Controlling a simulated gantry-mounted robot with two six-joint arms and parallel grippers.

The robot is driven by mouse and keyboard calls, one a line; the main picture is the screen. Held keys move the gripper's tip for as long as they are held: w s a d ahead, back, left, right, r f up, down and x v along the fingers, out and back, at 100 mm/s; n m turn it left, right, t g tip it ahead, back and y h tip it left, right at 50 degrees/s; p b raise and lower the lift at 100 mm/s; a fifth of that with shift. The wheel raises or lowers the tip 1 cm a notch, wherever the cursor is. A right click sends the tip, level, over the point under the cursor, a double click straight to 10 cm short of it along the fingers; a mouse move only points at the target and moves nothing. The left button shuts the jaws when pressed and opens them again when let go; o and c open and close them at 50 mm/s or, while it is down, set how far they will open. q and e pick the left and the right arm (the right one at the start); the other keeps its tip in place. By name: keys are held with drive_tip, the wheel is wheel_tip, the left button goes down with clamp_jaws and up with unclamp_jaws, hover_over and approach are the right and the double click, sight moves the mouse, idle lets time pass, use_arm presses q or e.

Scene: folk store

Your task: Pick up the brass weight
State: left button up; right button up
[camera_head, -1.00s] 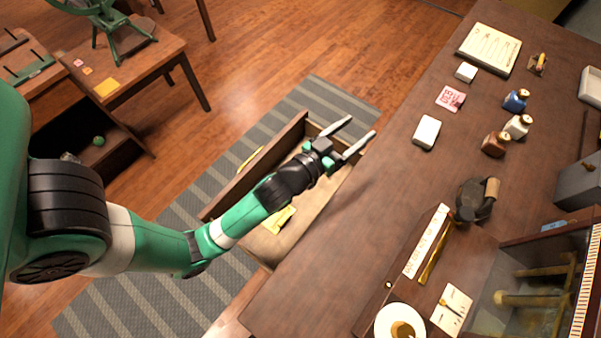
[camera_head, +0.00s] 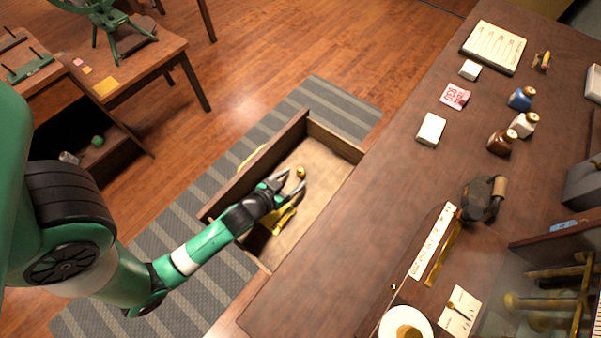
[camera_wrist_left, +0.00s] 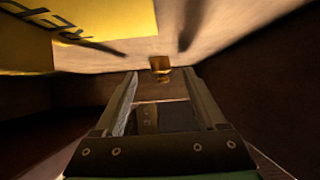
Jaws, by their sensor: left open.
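The brass weight (camera_head: 301,172) is a small gold-coloured piece in the open drawer (camera_head: 335,140). My left gripper (camera_head: 291,180) is open inside the drawer, with its fingertips close to the weight. In the left wrist view the brass weight (camera_wrist_left: 160,64) shows just beyond and between the open fingers (camera_wrist_left: 165,90). I cannot tell whether either finger touches it. My right gripper is not in view.
A yellow item with dark lettering (camera_wrist_left: 90,30) lies in the drawer beside the gripper. The drawer walls rise around the gripper. The counter (camera_head: 390,200) borders the drawer on the right and carries bottles, cards and a dark iron-like object (camera_head: 478,200).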

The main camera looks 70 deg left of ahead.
sight(299, 174)
use_arm(q)
drive_tip(key=x, duration=0.3)
drive_tip(key=shift+r+b, duration=0.1)
drive_tip(key=shift+b, duration=0.2)
clamp_jaws()
